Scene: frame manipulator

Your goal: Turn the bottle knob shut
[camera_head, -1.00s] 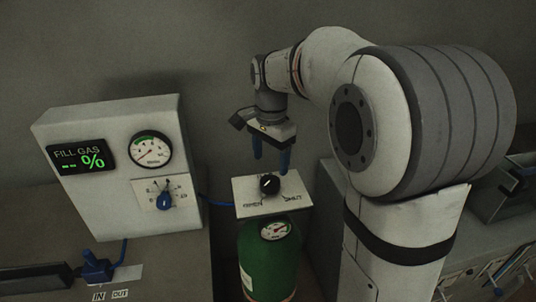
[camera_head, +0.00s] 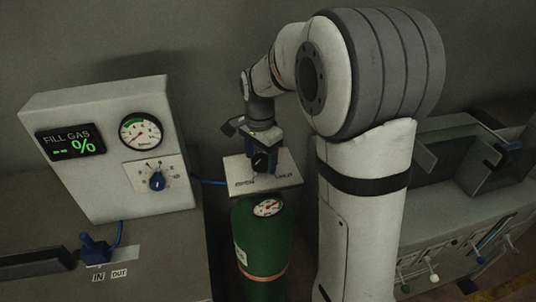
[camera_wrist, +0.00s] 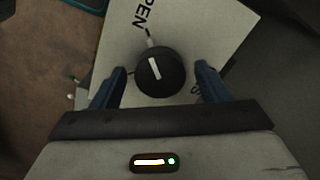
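The bottle knob (camera_head: 261,161) is a black round knob with a white pointer mark, on a pale plate (camera_head: 287,180) above the green gas bottle (camera_head: 262,240). My gripper (camera_head: 264,158) is down at the knob. In the wrist view the knob (camera_wrist: 160,72) sits between the two blue fingers of my gripper (camera_wrist: 158,85), which are spread with a gap on each side. The pointer aims near the "OPEN" lettering on the plate (camera_wrist: 185,25), which is partly cut off. The "SHUT" lettering is mostly hidden behind the right finger in the wrist view.
A grey panel (camera_head: 85,185) with a "FILL GAS" display, a gauge and a blue-knobbed dial stands at left. A blue switch (camera_head: 94,249) is below it. A blue hose (camera_head: 208,182) runs to the plate. Grey bins (camera_head: 455,165) stand at right.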

